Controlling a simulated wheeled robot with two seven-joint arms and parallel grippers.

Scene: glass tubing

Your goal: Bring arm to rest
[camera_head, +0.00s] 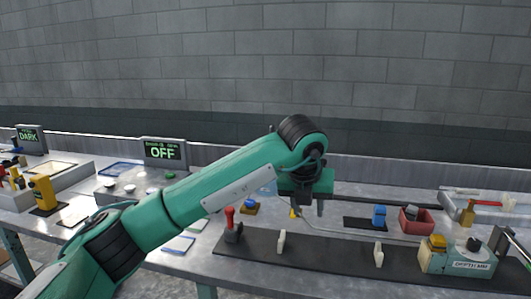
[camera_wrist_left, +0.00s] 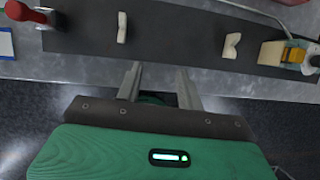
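My left gripper (camera_head: 309,207) is over the bench in the head view, with my green arm reaching in from the lower left. In the left wrist view its two grey fingers (camera_wrist_left: 159,82) stand apart with nothing between them. The fingers are near the front edge of the bench, beside a dark strip (camera_wrist_left: 178,38). Two cream supports stand on that strip, a left one (camera_wrist_left: 122,28) and a right one (camera_wrist_left: 231,45). My right gripper shows in neither view.
A red-handled tool (camera_head: 231,226) stands left of the supports. A green device (camera_head: 458,263) labelled DEPTH MM stands at the right. A red bin (camera_head: 415,220) and a blue object (camera_head: 379,215) are farther back. An OFF display (camera_head: 163,152) stands behind my arm.

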